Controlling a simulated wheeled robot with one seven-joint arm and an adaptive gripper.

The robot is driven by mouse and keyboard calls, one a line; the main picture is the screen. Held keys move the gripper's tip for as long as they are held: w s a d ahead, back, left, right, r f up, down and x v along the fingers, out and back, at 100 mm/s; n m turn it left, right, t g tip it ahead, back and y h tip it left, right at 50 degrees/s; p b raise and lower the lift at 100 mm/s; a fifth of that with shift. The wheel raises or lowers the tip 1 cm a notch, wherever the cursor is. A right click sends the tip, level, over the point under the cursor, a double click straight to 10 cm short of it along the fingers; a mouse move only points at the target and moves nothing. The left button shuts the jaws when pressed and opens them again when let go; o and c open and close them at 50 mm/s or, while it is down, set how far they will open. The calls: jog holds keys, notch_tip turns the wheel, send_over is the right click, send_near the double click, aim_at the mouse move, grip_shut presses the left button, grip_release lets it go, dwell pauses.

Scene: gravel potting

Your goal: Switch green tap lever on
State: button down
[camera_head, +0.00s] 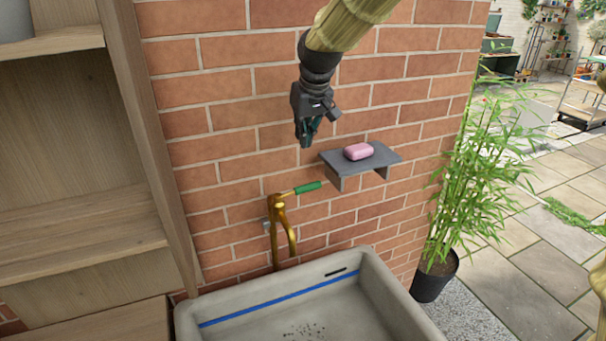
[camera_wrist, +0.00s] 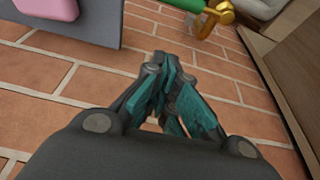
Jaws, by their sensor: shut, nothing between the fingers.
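The brass tap (camera_head: 279,225) stands at the brick wall above the sink. Its lever with a green grip (camera_head: 308,187) points right and slightly up in the head view. My gripper (camera_head: 304,142) is above the green grip, apart from it, with its fingers pointing down. In the wrist view my gripper (camera_wrist: 178,112) is shut and empty. The green grip (camera_wrist: 186,4) shows only in part at the top edge there, joined to the brass tap (camera_wrist: 222,14).
A grey shelf (camera_head: 337,165) with pink soap (camera_head: 358,151) juts from the wall just right of my gripper. A stone sink (camera_head: 375,285) with a blue line lies below. A wooden cabinet (camera_head: 140,120) stands left. A potted bamboo (camera_head: 435,275) stands right.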

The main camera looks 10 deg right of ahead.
aim_at(299, 190)
notch_tip(299, 190, down, 10)
jog(key=p, duration=0.5)
jog(key=shift+s, duration=0.25)
dwell(0.6)
jog(key=shift+s, duration=0.1)
jog(key=shift+d, duration=0.15)
